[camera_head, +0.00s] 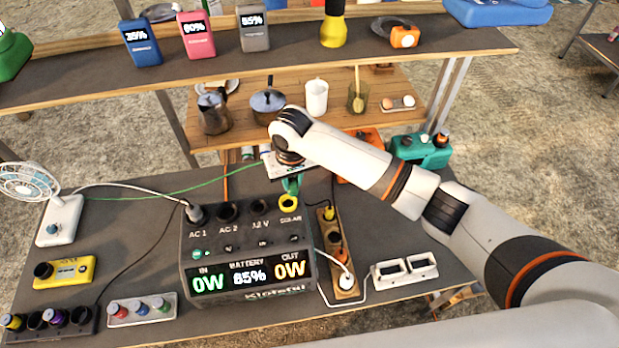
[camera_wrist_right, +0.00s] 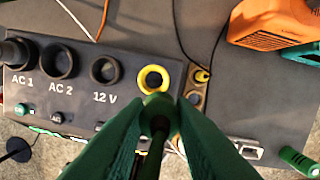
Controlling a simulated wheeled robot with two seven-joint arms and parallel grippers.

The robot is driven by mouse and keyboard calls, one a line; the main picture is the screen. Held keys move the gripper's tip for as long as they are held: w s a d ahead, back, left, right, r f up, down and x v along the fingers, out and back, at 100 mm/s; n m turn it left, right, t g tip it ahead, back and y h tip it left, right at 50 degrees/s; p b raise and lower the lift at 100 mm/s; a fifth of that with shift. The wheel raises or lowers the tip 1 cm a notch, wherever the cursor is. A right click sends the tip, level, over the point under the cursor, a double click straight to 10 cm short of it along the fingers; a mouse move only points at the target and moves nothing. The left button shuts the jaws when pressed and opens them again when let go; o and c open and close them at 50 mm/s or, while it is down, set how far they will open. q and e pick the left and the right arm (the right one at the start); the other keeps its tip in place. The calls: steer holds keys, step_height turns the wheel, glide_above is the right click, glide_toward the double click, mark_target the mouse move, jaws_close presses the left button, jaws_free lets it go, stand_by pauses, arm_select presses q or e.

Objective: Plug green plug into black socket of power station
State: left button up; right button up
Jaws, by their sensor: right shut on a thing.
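The black power station (camera_head: 245,248) stands mid-table, its display reading 85%. Its top has black sockets AC 1 (camera_head: 196,214), AC 2 (camera_head: 227,211) and 12 V (camera_head: 260,206), plus a yellow-ringed socket (camera_head: 288,203) labelled solar. A dark plug with a white cord sits in AC 1. My right gripper (camera_head: 291,186) is just above the yellow-ringed socket. In the right wrist view its green fingers are shut on the green plug (camera_wrist_right: 158,106), which overlaps the near edge of the yellow ring (camera_wrist_right: 154,78). The plug's tip is hidden. My left gripper is out of view.
A power strip (camera_head: 335,250) with plugs lies right of the station, beside a white double frame (camera_head: 404,270). A fan (camera_head: 60,215) and a yellow box (camera_head: 64,272) are left. A teal device (camera_head: 422,150) stands behind right. A thin green cable crosses behind the station.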

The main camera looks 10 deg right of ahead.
steer(key=w+a+b, duration=0.1)
steer(key=a, duration=0.8)
steer(key=shift+w+a+b, duration=0.25)
steer(key=shift+w+b, duration=0.05)
steer(key=shift+b, duration=0.1)
steer(key=shift+f+b, duration=0.9)
steer(key=shift+f, duration=1.25)
steer(key=shift+p, duration=0.45)
steer(key=shift+f, duration=0.2)
steer(key=shift+f+b, duration=0.65)
steer(key=shift+f, duration=0.8)
